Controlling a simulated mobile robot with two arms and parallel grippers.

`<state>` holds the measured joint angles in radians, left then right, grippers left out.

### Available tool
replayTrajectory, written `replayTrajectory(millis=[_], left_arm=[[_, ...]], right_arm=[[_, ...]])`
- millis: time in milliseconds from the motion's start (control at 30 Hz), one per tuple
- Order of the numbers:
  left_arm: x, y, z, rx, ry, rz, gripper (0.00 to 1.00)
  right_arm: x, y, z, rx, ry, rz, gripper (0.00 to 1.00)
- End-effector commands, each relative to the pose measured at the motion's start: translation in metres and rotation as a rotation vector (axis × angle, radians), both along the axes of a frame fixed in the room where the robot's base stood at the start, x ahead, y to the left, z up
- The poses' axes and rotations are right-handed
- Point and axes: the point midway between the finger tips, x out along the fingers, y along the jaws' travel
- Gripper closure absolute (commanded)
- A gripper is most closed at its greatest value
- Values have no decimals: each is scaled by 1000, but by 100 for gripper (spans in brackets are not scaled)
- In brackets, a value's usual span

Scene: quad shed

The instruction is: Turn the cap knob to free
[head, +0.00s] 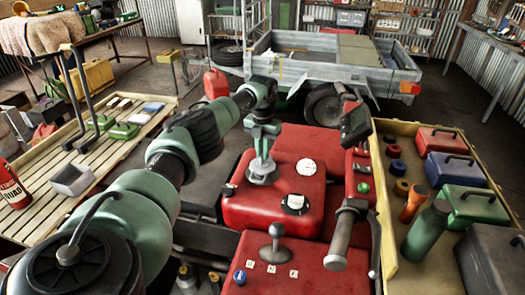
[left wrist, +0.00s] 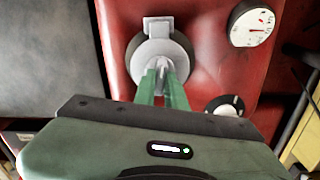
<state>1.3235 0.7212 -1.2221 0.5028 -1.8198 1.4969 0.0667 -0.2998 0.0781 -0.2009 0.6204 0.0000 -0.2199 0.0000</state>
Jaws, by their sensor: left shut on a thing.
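The round grey cap (head: 262,173) sits on the red tank (head: 245,208) of the quad. It has a raised grip in its middle. My left gripper (head: 262,152) reaches down onto it from above, its green fingers shut on that raised grip. In the left wrist view the cap (left wrist: 150,48) lies just beyond the fingertips (left wrist: 163,80), with a tab at its far edge. The fingers hide part of the grip, and I cannot read any mark of its turned position. My right gripper is not in view.
A white gauge (head: 306,167) and a black-and-white dial (head: 295,204) are close beside the cap. Handlebar grips (head: 346,235) stand to the right. A yellow tray (head: 405,262) with toolboxes and a green bottle (head: 426,230) is further right. A slatted bench (head: 95,165) is at left.

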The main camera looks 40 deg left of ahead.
Motion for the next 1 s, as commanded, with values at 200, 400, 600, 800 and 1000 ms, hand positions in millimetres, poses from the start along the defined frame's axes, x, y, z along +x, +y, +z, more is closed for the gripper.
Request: replayTrajectory(millis=[200, 400, 600, 800, 1000], left_arm=[[1, 0, 2, 0, -4, 123, 100], [1, 0, 1, 0, -5, 186, 100], [1, 0, 1, 0, -5, 210, 100], [1, 0, 1, 0, -5, 213, 100], [1, 0, 1, 0, -6, 212, 77]], right_arm=[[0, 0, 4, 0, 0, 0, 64], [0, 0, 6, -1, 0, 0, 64], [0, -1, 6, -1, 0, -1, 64], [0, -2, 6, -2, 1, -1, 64], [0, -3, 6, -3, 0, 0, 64]])
